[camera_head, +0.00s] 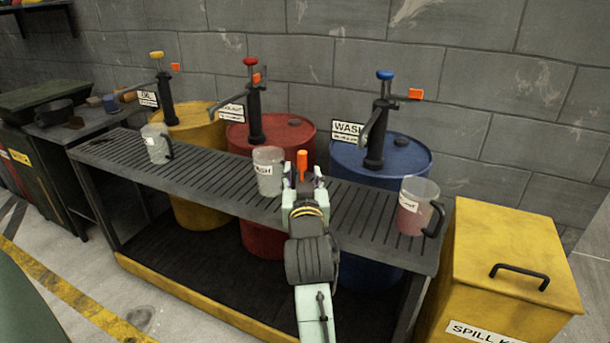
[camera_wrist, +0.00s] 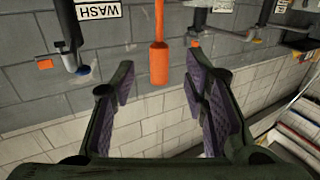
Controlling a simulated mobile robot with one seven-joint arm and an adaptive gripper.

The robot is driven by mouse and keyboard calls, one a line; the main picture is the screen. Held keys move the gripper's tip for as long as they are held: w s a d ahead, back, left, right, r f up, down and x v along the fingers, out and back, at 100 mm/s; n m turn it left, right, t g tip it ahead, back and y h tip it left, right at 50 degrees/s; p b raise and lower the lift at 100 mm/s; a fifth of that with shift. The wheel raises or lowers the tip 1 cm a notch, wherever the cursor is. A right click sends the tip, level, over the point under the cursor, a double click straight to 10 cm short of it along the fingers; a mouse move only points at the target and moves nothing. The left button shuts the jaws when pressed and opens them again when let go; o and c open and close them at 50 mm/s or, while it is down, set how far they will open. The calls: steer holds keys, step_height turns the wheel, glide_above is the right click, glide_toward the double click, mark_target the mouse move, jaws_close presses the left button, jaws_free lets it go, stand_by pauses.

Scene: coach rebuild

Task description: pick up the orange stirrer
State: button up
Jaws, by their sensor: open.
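The orange stirrer (camera_head: 302,162) stands upright over the slatted bench in the head view, just beyond my gripper (camera_head: 304,190). In the wrist view the stirrer (camera_wrist: 159,62) shows as an orange rod with a thicker end, hanging from the top of the picture. There its thick end lies between and just ahead of the two purple-padded fingers of my gripper (camera_wrist: 162,95). The fingers are open and nothing is between the pads. My gripper hides the stirrer's lower part in the head view, so I cannot tell what it stands in.
A labelled clear jug (camera_head: 269,172) stands close left of my gripper. Another jug (camera_head: 417,207) with pinkish contents stands right, and a third (camera_head: 156,145) far left, on the slatted bench (camera_head: 350,225). Yellow (camera_head: 200,130), red (camera_head: 290,138) and blue (camera_head: 405,160) pump drums stand behind.

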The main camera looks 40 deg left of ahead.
mark_target(302, 166)
steer(key=p+x, duration=0.1)
steer(key=x, duration=0.4)
steer(key=shift+w+a, duration=0.15)
steer(key=shift+w, duration=0.15)
steer(key=shift+c, duration=0.2)
steer(key=c, duration=0.9)
